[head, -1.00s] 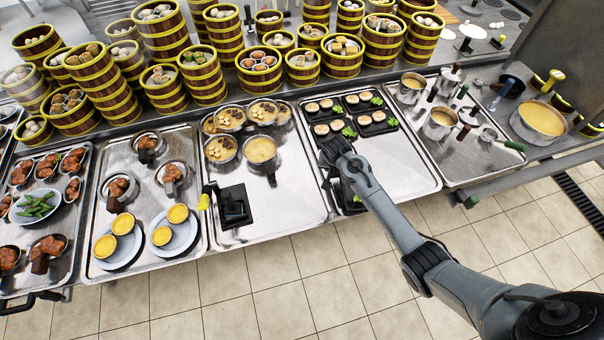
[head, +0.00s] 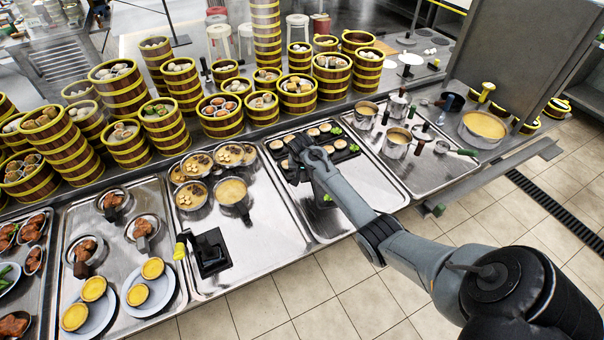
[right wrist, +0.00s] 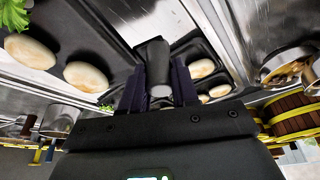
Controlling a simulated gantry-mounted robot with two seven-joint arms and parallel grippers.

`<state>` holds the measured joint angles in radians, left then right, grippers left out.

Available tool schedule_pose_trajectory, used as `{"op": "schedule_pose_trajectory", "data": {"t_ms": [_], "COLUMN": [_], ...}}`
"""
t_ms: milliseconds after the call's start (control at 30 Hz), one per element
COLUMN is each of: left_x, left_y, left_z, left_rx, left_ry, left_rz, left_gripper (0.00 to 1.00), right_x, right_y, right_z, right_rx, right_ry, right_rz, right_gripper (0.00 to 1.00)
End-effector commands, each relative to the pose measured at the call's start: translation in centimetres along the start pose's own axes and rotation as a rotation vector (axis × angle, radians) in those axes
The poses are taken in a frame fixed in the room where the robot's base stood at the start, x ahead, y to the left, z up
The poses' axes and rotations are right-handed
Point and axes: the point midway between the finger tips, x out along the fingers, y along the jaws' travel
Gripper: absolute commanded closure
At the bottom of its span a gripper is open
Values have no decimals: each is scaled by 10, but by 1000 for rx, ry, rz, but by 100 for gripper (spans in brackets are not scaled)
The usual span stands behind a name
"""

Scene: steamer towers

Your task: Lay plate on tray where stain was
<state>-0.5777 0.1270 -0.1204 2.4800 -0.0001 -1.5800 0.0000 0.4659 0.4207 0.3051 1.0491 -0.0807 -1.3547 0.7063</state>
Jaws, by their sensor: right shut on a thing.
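My right gripper (head: 300,150) reaches over the left group of black plates on the metal tray (head: 378,192) right of centre. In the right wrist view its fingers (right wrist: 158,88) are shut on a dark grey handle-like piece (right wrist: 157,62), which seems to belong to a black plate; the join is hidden. A black plate (head: 344,153) with pale buns and greens lies right of the gripper. More buns on black plates (right wrist: 95,42) show close to the fingers. Greens show beside my forearm, which hides part of the tray. I see no stain. My left gripper is out of view.
Steamer towers (head: 327,78) line the back. Pots (head: 397,143) stand on the right tray. The front of the neighbouring tray is bare.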

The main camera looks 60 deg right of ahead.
Motion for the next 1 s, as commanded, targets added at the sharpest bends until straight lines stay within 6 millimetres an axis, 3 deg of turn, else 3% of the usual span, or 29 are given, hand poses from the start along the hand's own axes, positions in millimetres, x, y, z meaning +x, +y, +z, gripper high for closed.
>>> {"op": "schedule_pose_trajectory", "data": {"t_ms": [367,700,1000], "left_x": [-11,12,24], "left_y": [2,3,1], "left_z": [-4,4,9], "left_rx": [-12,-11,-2], "left_ry": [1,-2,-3], "left_rz": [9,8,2], "left_gripper": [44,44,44], "right_x": [-4,31,50], "right_y": [-1,-1,-1], "right_z": [-2,11,17], "right_rx": [1,1,1], "right_ry": [1,1,1], "right_rz": [0,0,-1], "right_gripper": [100,100,100]}}
